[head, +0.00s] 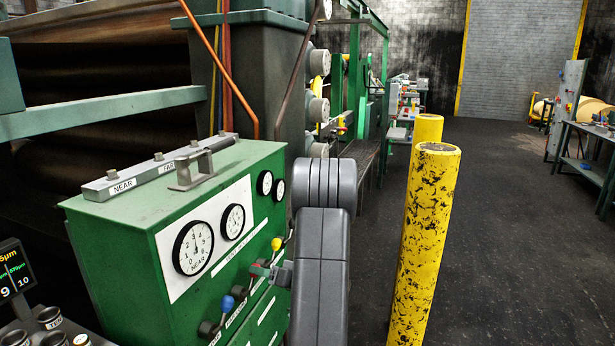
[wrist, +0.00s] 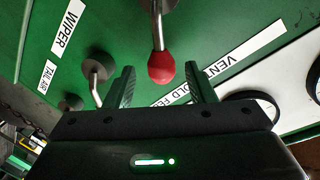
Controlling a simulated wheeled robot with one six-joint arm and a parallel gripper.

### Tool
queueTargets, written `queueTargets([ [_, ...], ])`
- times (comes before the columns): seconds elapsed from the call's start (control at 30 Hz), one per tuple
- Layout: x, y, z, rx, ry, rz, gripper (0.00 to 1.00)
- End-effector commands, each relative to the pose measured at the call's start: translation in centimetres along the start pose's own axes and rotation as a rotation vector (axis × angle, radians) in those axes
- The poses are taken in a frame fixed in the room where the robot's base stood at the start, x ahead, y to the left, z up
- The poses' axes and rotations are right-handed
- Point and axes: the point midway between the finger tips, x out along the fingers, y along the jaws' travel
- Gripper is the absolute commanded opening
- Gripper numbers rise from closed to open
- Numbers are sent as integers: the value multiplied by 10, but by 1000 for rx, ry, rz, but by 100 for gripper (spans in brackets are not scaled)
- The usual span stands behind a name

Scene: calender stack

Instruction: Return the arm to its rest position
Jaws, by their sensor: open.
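My arm (head: 320,255) reaches in grey links to the front of the green control cabinet (head: 120,240). My gripper (wrist: 159,68) is open in the wrist view, with its two dark green fingers apart. A red-knobbed lever (wrist: 161,68) shows between the fingertips, with visible gaps on both sides; I cannot tell its depth. In the head view my gripper (head: 272,270) is small and partly hidden by the arm, close to the cabinet's levers.
A blue-knobbed lever (head: 227,303) and a yellow-knobbed lever (head: 277,243) stick out nearby. Pressure gauges (head: 193,248) sit above them. Yellow bollards (head: 424,250) stand close right of my arm. Open floor (head: 510,220) lies beyond.

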Motion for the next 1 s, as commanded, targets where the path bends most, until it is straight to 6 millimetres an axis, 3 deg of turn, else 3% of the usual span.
queueTargets([
  [0.3, -56, 2, 0, 1, 3, 4, 50],
  [0.67, -106, 1, 0, 0, 3, 3, 50],
  [1.0, -53, -1, 0, 0, -3, -4, 50],
])
